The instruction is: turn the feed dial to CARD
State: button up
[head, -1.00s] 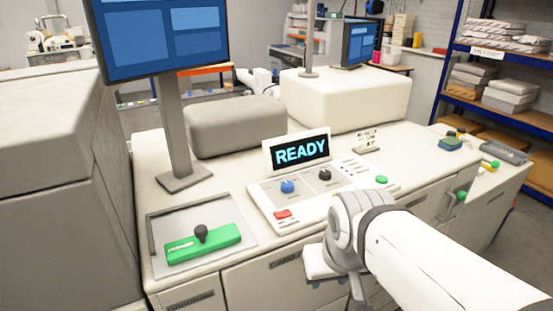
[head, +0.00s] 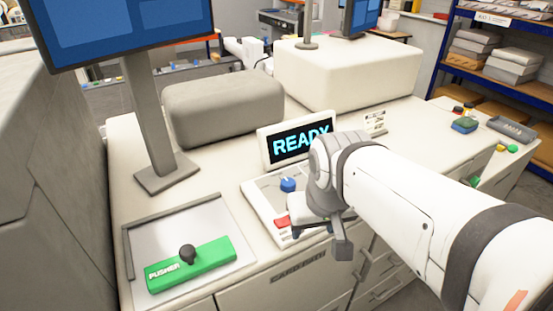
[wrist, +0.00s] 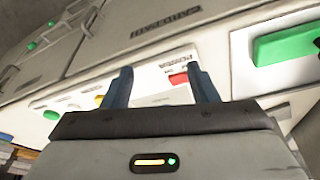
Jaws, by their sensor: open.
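The control panel (head: 262,212) lies on the white counter, with a blue dial (head: 288,184) and a red button (head: 282,222). A black dial seen earlier is hidden behind my arm now. I cannot read any dial labels or settings. The screen (head: 290,145) behind the panel reads READY, its right end partly covered. My gripper (head: 322,238) hangs over the panel's front edge, right of the red button. In the wrist view my gripper (wrist: 162,84) is open and empty, fingers apart, with the red button (wrist: 179,79) showing between them.
A green PUSHER block (head: 192,264) with a black knob sits on a tray at the left. A monitor stand (head: 152,120) and a grey padded box (head: 222,107) stand behind. A large white box (head: 345,75) is at the back. Cabinet fronts lie below.

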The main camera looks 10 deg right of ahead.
jog(key=shift+o, duration=0.5)
jog(key=w+r+m+g+b, duration=0.1)
jog(key=w+r, duration=0.1)
jog(key=w, duration=0.7)
jog(key=shift+b, duration=0.4)
jog(key=m+g+b, duration=0.1)
jog(key=g+b, duration=0.1)
send_over(288, 181)
jog(key=shift+s, duration=0.1)
notch_tip(288, 181, down, 8)
jog(key=shift+r+p, duration=0.2)
jog(key=shift+p, duration=0.15)
